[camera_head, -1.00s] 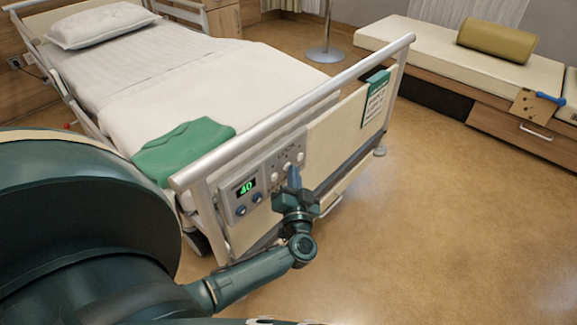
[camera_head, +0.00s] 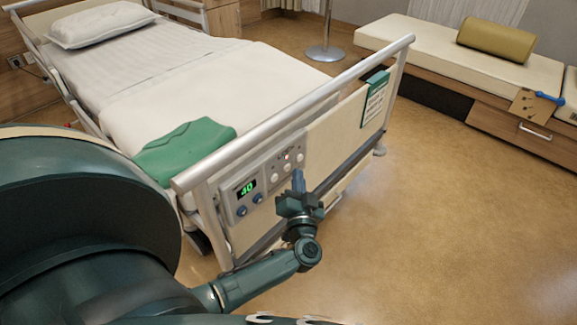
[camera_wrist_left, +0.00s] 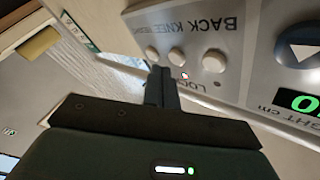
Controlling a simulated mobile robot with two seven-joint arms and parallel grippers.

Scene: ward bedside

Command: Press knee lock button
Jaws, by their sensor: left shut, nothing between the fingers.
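The control panel (camera_head: 286,167) is on the bed's footboard. Its three round pale buttons stand in a row; in the left wrist view their labels are upside down. The middle one, the knee lock button (camera_wrist_left: 176,57), lies between the back button (camera_wrist_left: 214,60) and the bed button (camera_wrist_left: 152,52). My right gripper is not in view.
A green height display (camera_head: 246,187) reading 40 and blue buttons are left of the lock buttons. The bed's top rail (camera_head: 300,100) runs above the panel. A green sign (camera_head: 375,100) hangs at the footboard's right. The floor to the right is clear.

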